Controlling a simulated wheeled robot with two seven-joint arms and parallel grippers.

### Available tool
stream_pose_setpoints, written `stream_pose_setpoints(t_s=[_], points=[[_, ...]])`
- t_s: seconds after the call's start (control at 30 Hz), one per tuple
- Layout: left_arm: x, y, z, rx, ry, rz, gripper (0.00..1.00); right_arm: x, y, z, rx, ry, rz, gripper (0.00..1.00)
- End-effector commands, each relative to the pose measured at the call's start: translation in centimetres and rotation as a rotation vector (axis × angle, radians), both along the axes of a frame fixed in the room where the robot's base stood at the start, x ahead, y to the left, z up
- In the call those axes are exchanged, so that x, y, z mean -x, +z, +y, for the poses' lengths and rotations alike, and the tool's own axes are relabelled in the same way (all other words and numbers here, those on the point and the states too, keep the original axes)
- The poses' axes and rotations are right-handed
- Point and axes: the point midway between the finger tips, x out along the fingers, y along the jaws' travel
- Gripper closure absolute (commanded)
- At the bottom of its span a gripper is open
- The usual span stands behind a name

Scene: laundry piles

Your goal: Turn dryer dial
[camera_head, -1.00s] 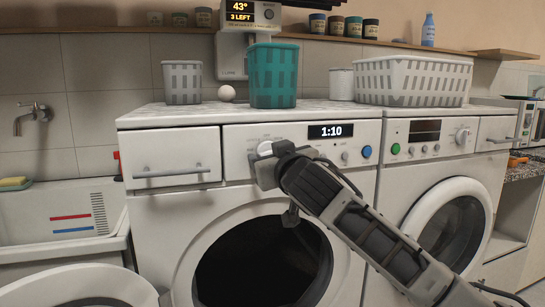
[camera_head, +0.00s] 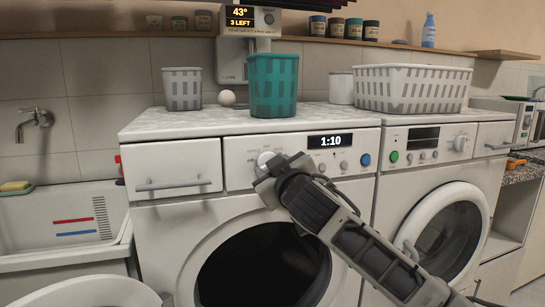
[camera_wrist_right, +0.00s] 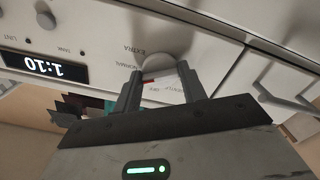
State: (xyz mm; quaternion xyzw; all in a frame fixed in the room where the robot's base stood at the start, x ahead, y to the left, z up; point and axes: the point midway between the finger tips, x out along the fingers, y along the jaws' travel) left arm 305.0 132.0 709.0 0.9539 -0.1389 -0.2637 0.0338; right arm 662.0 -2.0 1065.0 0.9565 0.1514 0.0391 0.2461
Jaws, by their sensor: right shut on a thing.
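The dryer (camera_head: 208,215) is the left white machine, with a lit 1:10 display (camera_head: 331,141) that shows upside down in the wrist view (camera_wrist_right: 42,66). Its round white dial (camera_head: 265,158) is on the panel left of the display. My right gripper (camera_head: 262,172) comes from the lower right and is at the dial. In the right wrist view, the fingers of my right gripper (camera_wrist_right: 163,75) straddle the dial (camera_wrist_right: 182,72), shut on it. Labels such as "EXTRA" and "NORMAL" surround it. The dial's lower part is hidden by the gripper in the head view. My left gripper is out of view.
A second white machine (camera_head: 470,180) stands at right with its round door. A teal basket (camera_head: 273,85), a grey basket (camera_head: 182,88), a white ball (camera_head: 226,98) and a white laundry basket (camera_head: 412,87) are on top. A sink (camera_head: 65,220) is at left.

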Motion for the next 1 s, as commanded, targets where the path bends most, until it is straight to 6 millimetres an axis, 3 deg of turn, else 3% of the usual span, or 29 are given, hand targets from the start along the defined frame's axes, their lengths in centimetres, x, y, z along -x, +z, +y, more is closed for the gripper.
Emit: stream_pose_setpoints(t_s=[0.03, 0.6, 1.0], points=[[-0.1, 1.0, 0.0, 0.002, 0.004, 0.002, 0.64, 0.0, 0.4, 0.0, 0.045, -0.002, -0.01, 0.81], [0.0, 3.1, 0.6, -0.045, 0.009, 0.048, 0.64, 0.0, 0.4, -0.1, 0.563, 0.001, -0.178, 0.81], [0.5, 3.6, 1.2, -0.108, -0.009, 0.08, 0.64, -0.1, 0.3, -0.2, 0.867, 0.0, -0.277, 0.81]])
